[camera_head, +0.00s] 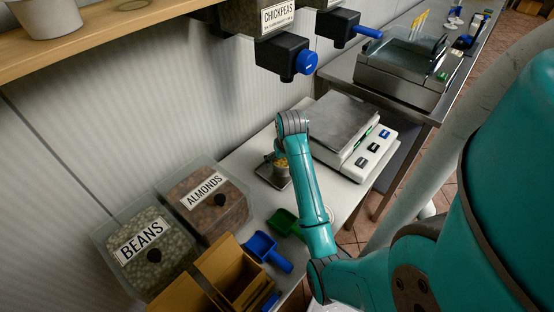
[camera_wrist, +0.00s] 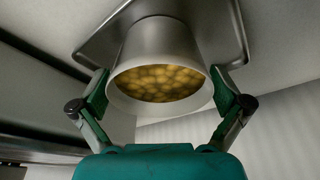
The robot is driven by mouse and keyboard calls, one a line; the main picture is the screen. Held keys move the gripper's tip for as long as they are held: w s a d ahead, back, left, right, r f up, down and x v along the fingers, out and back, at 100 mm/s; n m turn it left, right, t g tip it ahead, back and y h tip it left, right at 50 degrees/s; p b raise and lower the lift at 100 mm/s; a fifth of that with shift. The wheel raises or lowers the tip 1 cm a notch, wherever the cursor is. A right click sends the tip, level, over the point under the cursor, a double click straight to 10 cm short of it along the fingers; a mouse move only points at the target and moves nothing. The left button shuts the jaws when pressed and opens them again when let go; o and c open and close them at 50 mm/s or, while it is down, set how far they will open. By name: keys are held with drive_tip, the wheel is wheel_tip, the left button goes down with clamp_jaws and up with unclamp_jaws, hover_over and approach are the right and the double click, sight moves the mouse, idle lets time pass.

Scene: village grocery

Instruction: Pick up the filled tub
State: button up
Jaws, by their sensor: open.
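The filled tub (camera_wrist: 165,42) is a round, light grey cup with yellow-brown chickpea-like contents showing in its mouth. In the wrist view it stands on a square metal tray (camera_wrist: 236,38), between the fingers of my gripper (camera_wrist: 159,92). The fingers are open, one on each side of the tub near its rim. A small gap or light contact at the sides cannot be told apart. In the head view the tub (camera_head: 281,162) is mostly hidden by my arm; its yellow contents show above the tray (camera_head: 268,181).
A scale (camera_head: 345,128) stands right of the tub. Chickpea dispensers (camera_head: 287,57) hang above. Bins of beans (camera_head: 148,247) and almonds (camera_head: 207,203), a blue scoop (camera_head: 265,249), a green scoop (camera_head: 284,223) and a wooden box (camera_head: 228,270) crowd the near counter.

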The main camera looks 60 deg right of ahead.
drive_tip(key=shift+f, duration=0.3)
drive_tip(key=c, duration=1.2)
drive_tip(key=shift+w, duration=0.1)
drive_tip(key=shift+r, duration=0.25)
